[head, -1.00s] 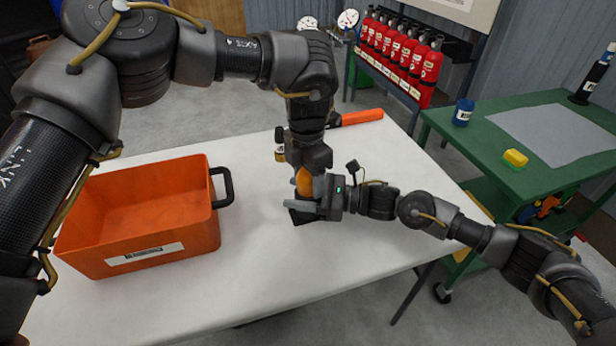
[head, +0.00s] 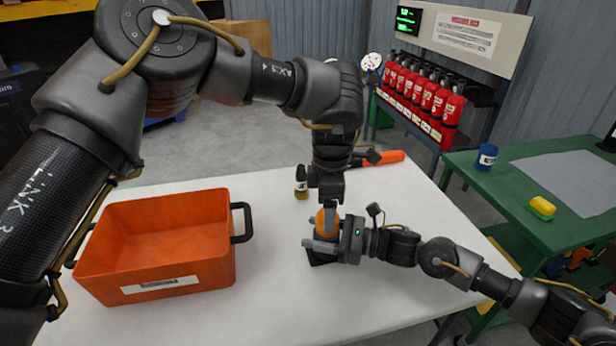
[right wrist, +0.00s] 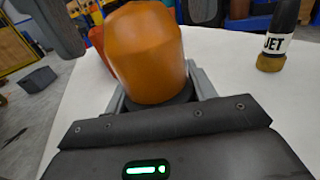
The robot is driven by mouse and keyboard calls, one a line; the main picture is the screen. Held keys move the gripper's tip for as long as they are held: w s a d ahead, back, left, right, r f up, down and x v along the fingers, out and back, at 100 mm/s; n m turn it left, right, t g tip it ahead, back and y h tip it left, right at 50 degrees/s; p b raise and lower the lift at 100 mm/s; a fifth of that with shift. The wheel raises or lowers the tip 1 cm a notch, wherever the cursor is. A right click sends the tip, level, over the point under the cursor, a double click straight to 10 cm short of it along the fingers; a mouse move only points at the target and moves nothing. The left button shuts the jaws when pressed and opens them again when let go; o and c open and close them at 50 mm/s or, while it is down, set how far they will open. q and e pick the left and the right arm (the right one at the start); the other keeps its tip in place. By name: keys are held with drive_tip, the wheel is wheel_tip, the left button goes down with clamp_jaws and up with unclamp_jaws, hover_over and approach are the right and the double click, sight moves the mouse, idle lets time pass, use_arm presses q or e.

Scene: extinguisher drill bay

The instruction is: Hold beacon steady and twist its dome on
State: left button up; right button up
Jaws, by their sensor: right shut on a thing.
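The orange dome (head: 319,218) sits on the beacon's black base (head: 318,258) above the white table. My right gripper (head: 322,246) comes in from the right and is shut on the base. In the right wrist view the dome (right wrist: 145,50) looks upright on the dark base (right wrist: 168,98), between my right fingers. A dark finger part at top left of the right wrist view stands apart from the dome, so the left gripper looks open. Its other finger is hidden, as is the seam.
An orange bin (head: 160,250) with black handles stands left on the white table (head: 400,215). A green bench (head: 530,215) stands right. The table's front middle is clear.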

use_arm(q)
drive_tip(key=r, duration=0.9)
drive_tip(key=shift+w, duration=0.2)
drive_tip(key=shift+s+f+m+t, duration=0.2)
drive_tip(key=shift+f+m+t, duration=0.2)
drive_tip(key=shift+m, duration=0.1)
drive_tip(key=shift+s+a+f+h, duration=0.1)
drive_tip(key=shift+s+a+h, duration=0.3)
drive_tip(key=shift+h, duration=0.4)
drive_tip(key=shift+s+a+r+g+h, duration=0.1)
drive_tip(key=shift+a+r+g+h, duration=0.05)
drive_tip(key=shift+a+h, duration=0.65)
drive_tip(key=shift+s+a+r+g+h, duration=0.15)
drive_tip(key=shift+a+h, duration=0.45)
drive_tip(key=shift+a, duration=0.4)
drive_tip(key=shift+w, duration=0.1)
